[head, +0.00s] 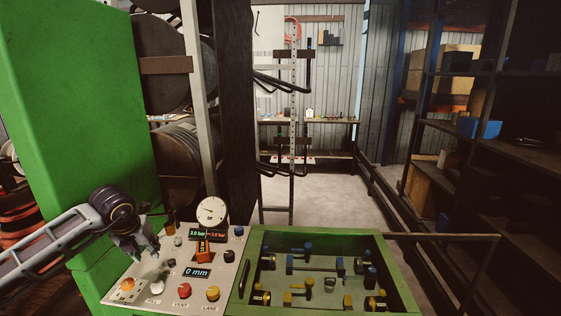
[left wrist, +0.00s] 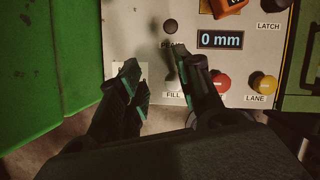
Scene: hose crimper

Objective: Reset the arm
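My left gripper (head: 147,250) is above the left part of the control panel (head: 232,283), and its arm comes in from the left. In the left wrist view the two fingers (left wrist: 153,78) are apart with nothing between them. They are over the panel near the FILL label. A pale FILL button (left wrist: 173,82) shows beside the right finger. A red button (left wrist: 221,83) and a yellow LANE button (left wrist: 264,83) are to the right. The display (left wrist: 220,40) reads 0 mm. An orange latch part (head: 202,248) stands on the panel. My right gripper is not in view.
A round gauge (head: 212,213) stands at the panel's back. A green bin (head: 385,255) with blue and yellow fittings adjoins the panel on the right. A green cabinet (head: 75,110) rises on the left. Dark shelves (head: 515,170) stand at the right; the floor (head: 325,190) behind is clear.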

